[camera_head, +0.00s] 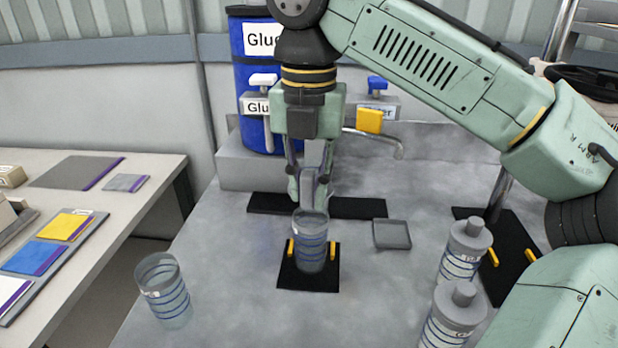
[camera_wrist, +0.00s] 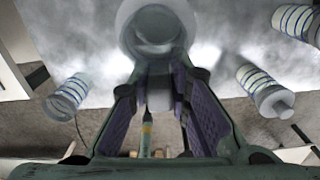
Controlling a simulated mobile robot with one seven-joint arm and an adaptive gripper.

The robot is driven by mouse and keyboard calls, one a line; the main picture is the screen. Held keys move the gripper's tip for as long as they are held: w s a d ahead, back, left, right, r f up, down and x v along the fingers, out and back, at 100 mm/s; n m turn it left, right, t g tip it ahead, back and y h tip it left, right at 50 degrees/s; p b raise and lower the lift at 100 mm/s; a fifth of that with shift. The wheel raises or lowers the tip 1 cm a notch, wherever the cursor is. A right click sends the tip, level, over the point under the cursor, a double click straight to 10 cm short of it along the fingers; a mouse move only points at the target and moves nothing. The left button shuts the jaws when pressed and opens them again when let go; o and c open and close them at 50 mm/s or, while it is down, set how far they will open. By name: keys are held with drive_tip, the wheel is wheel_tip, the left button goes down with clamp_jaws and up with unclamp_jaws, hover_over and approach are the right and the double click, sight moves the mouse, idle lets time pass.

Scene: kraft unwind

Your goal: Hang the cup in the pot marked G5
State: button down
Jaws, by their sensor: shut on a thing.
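My gripper (camera_head: 310,190) points down over a clear pot with blue rings (camera_head: 312,245), which stands upright between yellow pegs on a black mat. The jaws are shut on a grey thing, seemingly the cup (camera_wrist: 158,92), held at the pot's mouth. In the wrist view, the round pale rim (camera_wrist: 125,20) lies just beyond the fingertips. How deep the cup sits in the pot is hidden. Another clear ringed pot (camera_head: 165,290) stands apart at the front left. I cannot read G5 on any pot.
Two lidded ringed containers (camera_head: 465,252) (camera_head: 455,318) stand at the right. A small grey tray (camera_head: 392,235) lies right of the mat. Behind are a blue Glue drum (camera_head: 252,75) and taps (camera_head: 370,118). A side table (camera_head: 130,190) holds coloured cards. Bare bench lies between the pots.

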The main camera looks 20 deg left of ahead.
wheel_tip(320, 180, down, 2)
drive_tip(key=shift+f+b, duration=0.1)
drive_tip(key=shift+b, duration=0.65)
drive_tip(key=shift+f, duration=1.25)
drive_tip(key=c, duration=1.4)
unclamp_jaws()
wheel_tip(320, 180, up, 8)
drive_tip(key=shift+f, duration=0.25)
